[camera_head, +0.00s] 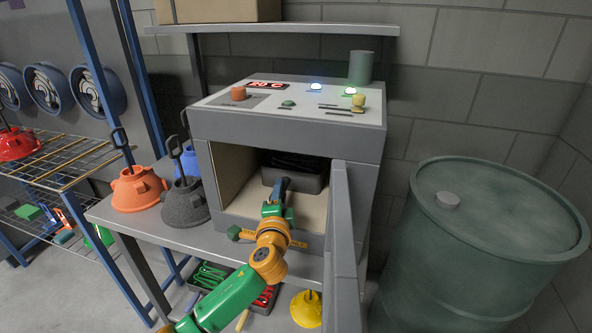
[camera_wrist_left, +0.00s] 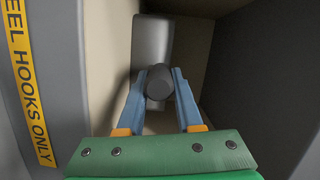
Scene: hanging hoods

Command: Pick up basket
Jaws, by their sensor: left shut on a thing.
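The dark grey basket (camera_head: 302,184) sits inside the open compartment of the grey machine (camera_head: 285,127), toward its back. My left gripper (camera_head: 278,185) reaches through the open door into the compartment. In the left wrist view, its blue fingers (camera_wrist_left: 159,88) are closed around the dark round handle (camera_wrist_left: 160,76) of the basket. A lighter grey part of the basket (camera_wrist_left: 152,42) shows behind the handle. The basket's underside and far side are hidden. My right gripper is in no view.
The machine's door (camera_head: 343,245) stands open to the right of my left arm. Orange (camera_head: 137,190) and dark hoods (camera_head: 185,203) stand on the table to the left. A green barrel (camera_head: 480,245) stands at right. The compartment walls are close around the gripper.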

